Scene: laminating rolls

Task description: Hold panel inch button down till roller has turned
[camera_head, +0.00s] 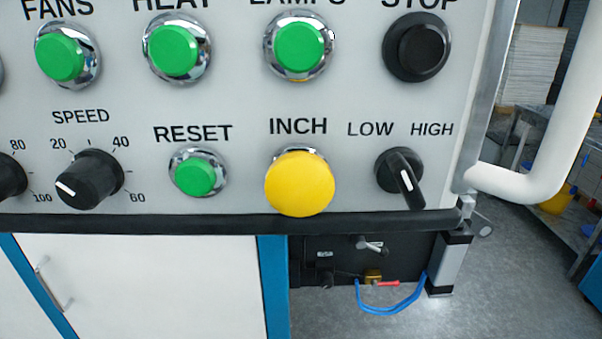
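The yellow inch button (299,183) is a large round cap in a chrome ring, under the word INCH on the grey control panel (235,105). It sits in the lower row of the panel, near the bottom edge. Its cap stands out from the panel, and nothing touches it. No roller can be made out in this view. Neither of my grippers is in view.
The green reset button (195,177) is left of the inch button, and the black low/high switch (401,177) is right of it. Green buttons and a black stop button (417,47) line the row above. A white pipe (550,150) curves at the right.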

